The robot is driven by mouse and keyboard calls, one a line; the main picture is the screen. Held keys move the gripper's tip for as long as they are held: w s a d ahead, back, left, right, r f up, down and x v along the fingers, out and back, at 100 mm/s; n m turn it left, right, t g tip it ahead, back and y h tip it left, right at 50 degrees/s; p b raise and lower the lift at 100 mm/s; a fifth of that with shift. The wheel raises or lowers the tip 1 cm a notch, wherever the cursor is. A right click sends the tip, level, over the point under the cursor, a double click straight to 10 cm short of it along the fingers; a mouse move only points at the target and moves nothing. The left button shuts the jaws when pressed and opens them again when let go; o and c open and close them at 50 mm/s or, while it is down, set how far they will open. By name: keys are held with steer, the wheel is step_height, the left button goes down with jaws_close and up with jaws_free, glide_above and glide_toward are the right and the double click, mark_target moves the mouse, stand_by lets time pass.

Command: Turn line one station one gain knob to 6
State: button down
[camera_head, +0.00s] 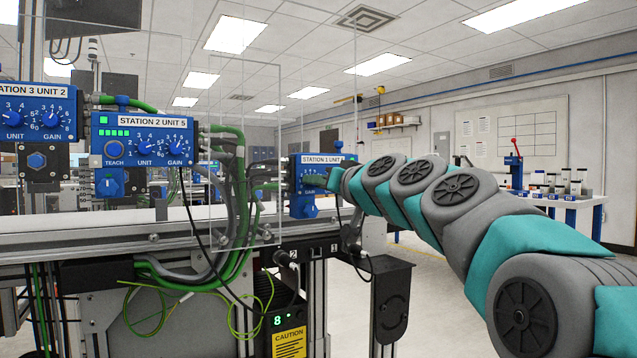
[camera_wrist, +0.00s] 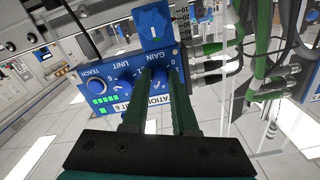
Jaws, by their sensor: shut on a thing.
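The blue control box labelled Station 1 (camera_head: 322,160) is at the middle of the head view, at the far end of the conveyor. In the wrist view the same box (camera_wrist: 110,68) appears upside down, with a TEACH button, a UNIT knob (camera_wrist: 124,83) and a GAIN knob (camera_wrist: 158,74). My gripper (camera_wrist: 159,72) has its two dark green fingers on either side of the GAIN knob, shut on it. The fingers cover much of the knob and part of its dial, so I cannot read its pointer. In the head view my arm hides the fingers.
Station 2 (camera_head: 143,138) and Station 3 (camera_head: 38,110) boxes stand to the left. A clear panel (camera_head: 245,110) stands before the conveyor (camera_head: 110,232). Green and grey cables (camera_head: 232,180) hang beside the Station 1 box. Open floor lies to the right.

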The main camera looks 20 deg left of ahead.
steer(key=shift+r+m+p, duration=0.15)
steer(key=shift+m+p, duration=0.75)
steer(key=shift+m, duration=2.1)
steer(key=c, duration=0.7)
jaws_free()
steer(key=b+v, duration=0.1)
steer(key=v, duration=0.7)
